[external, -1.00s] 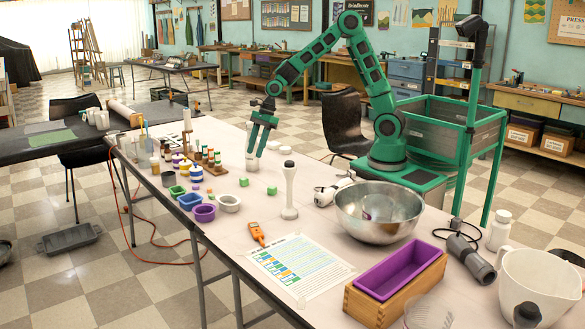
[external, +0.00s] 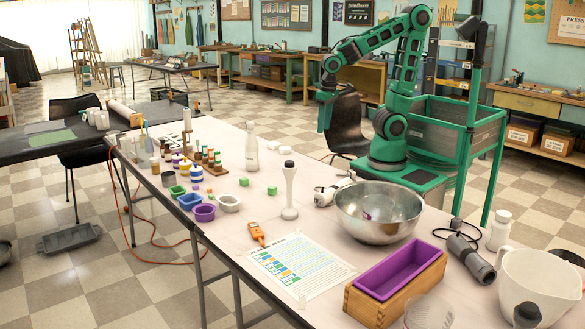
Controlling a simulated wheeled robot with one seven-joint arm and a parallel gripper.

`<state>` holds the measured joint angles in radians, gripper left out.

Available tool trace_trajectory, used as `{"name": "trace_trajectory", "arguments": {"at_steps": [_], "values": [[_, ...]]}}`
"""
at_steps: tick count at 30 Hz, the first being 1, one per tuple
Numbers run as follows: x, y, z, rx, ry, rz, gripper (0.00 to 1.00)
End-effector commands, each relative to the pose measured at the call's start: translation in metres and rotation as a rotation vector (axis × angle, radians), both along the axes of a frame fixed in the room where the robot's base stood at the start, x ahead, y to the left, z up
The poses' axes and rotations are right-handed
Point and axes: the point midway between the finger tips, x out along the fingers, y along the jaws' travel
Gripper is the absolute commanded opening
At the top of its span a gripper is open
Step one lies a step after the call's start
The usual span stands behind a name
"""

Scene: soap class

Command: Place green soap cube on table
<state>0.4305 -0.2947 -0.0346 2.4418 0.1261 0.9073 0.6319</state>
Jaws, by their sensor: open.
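A green soap cube (external: 272,190) rests on the white table (external: 330,235), left of the upright white stick blender. A second, similar green cube (external: 244,182) lies on the table a little to its left and farther back. My gripper (external: 324,128) is raised beyond the table's far edge, in front of the black chair. It is well away from both cubes and open. Its fingers are seen nearly side-on, and nothing shows held between them.
A white bottle (external: 252,147) stands behind the cubes. The stick blender (external: 289,190) stands right of them. A large metal bowl (external: 379,211) and a purple mold in a wooden box (external: 395,274) are farther right. Small colored cups (external: 204,213) and dropper bottles crowd the left.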

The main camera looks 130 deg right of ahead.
Motion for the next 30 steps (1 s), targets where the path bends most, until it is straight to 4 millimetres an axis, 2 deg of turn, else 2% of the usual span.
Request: {"name": "trace_trajectory", "arguments": {"at_steps": [3,6,12,29,30], "values": [[-0.035,0.019,0.003,0.026,0.031,0.246,0.41],[-0.058,0.03,0.001,0.054,0.048,0.419,0.41],[-0.083,0.042,-0.002,0.092,0.062,0.617,0.41],[-0.085,0.044,-0.002,0.096,0.063,0.642,0.41],[-0.076,0.043,-0.006,0.1,0.073,0.641,0.41]]}}
